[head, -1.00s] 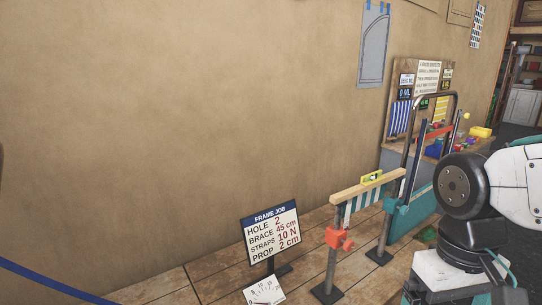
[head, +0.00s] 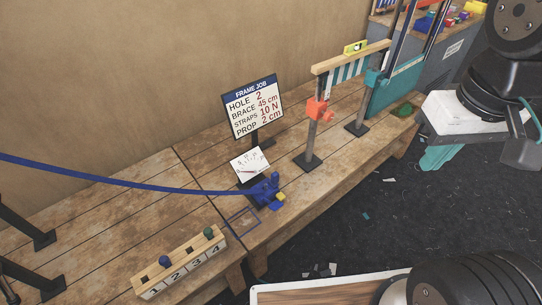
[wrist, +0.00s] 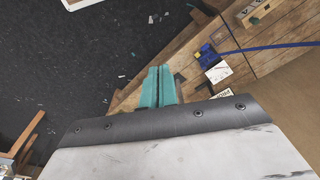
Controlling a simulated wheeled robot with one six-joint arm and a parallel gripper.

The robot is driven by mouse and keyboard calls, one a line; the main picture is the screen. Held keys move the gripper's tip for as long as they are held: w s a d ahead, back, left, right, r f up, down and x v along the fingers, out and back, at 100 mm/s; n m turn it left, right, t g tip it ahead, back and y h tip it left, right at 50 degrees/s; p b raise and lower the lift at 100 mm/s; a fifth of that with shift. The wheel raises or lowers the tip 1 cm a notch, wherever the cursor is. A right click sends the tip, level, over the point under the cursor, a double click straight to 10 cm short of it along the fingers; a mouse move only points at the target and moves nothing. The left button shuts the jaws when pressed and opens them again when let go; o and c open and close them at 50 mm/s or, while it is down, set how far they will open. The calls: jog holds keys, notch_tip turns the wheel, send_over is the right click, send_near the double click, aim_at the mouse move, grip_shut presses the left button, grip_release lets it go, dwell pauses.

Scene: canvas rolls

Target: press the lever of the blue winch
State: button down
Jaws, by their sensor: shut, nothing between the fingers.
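The blue winch (head: 262,190) sits on the wooden bench behind its front edge, with a blue strap (head: 120,175) running left from it. A small yellow piece (head: 281,197) shows at its right side, perhaps the lever's tip. The winch also shows small in the wrist view (wrist: 207,51), right of the fingers. A white dial card (head: 249,165) stands just behind it. My gripper (head: 438,158) is to the right, apart from the winch and out beyond the bench's front edge. Its teal fingers (wrist: 158,86) are together and empty in the wrist view.
A FRAME JOB sign (head: 253,106) stands behind the winch. To the right are a post with an orange clamp (head: 317,108) and a wooden bar (head: 350,57). A numbered block with holes (head: 180,262) lies at front left. Dark floor (head: 340,220) fronts the bench.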

jog(key=n, duration=0.7)
send_over(275, 204)
jog(key=w, duration=0.1)
notch_tip(275, 204, down, 33)
jog(key=shift+a+r+g, duration=0.2)
jog(key=shift+a+g, duration=0.1)
jog(key=shift+a, duration=0.05)
jog(key=f, duration=1)
jog(key=shift+w+a, duration=0.15)
jog(key=shift+w, duration=0.1)
jog(key=f, duration=0.1)
jog(key=s+d+f, duration=0.1)
jog(key=shift+s+f, duration=0.15)
jog(key=shift+f, duration=0.25)
jog(key=shift+s+f, duration=0.15)
jog(key=shift+f, duration=0.15)
